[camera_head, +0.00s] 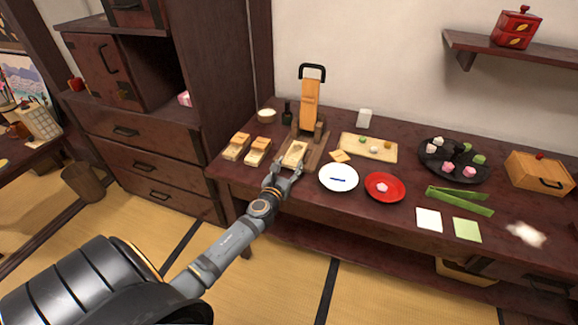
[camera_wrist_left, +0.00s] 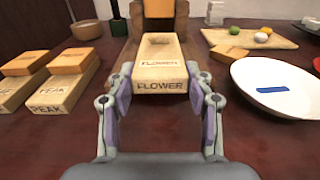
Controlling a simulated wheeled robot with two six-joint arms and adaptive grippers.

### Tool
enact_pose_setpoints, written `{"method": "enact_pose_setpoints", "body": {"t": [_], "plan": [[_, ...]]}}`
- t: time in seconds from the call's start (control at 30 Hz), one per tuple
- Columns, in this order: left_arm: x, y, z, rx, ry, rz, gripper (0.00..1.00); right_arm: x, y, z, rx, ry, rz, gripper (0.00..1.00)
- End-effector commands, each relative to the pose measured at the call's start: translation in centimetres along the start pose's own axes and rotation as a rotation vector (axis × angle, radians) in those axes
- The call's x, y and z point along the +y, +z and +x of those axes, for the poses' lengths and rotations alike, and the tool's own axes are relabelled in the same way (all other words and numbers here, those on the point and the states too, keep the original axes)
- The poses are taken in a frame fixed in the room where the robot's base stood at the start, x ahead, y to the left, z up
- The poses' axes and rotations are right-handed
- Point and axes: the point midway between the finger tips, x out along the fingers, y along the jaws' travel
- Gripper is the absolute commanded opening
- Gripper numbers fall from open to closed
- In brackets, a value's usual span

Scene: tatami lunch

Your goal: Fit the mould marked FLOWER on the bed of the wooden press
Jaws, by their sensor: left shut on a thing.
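The pale wooden mould marked FLOWER (camera_head: 293,154) is at the front of the wooden press, and its lettered end faces me in the left wrist view (camera_wrist_left: 160,73). My left gripper (camera_head: 285,171) is shut on it, with one finger on each side of its near end. The wooden press (camera_head: 310,104) stands at the back with its black-handled lever upright. Its bed (camera_head: 318,153) lies under or just behind the mould; I cannot tell whether the mould touches it or is fully seated. My right gripper is not in view.
Moulds with orange tops, at least one marked PEAK (camera_wrist_left: 50,105), lie left of the press. A white plate (camera_head: 338,187) with a blue strip and a red plate (camera_head: 385,197) are to the right. A small wooden piece (camera_head: 340,156) and a tray (camera_head: 350,143) with coloured balls are close by.

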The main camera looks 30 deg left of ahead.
Motion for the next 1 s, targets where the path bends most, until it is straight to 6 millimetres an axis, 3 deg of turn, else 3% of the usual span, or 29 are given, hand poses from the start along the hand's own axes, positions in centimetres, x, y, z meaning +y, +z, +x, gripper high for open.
{"method": "enact_pose_setpoints", "body": {"t": [1.0], "plan": [[0.0, -1.9, 0.1, 0.000, 0.000, 0.000, 0.29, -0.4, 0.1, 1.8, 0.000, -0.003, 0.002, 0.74]]}}
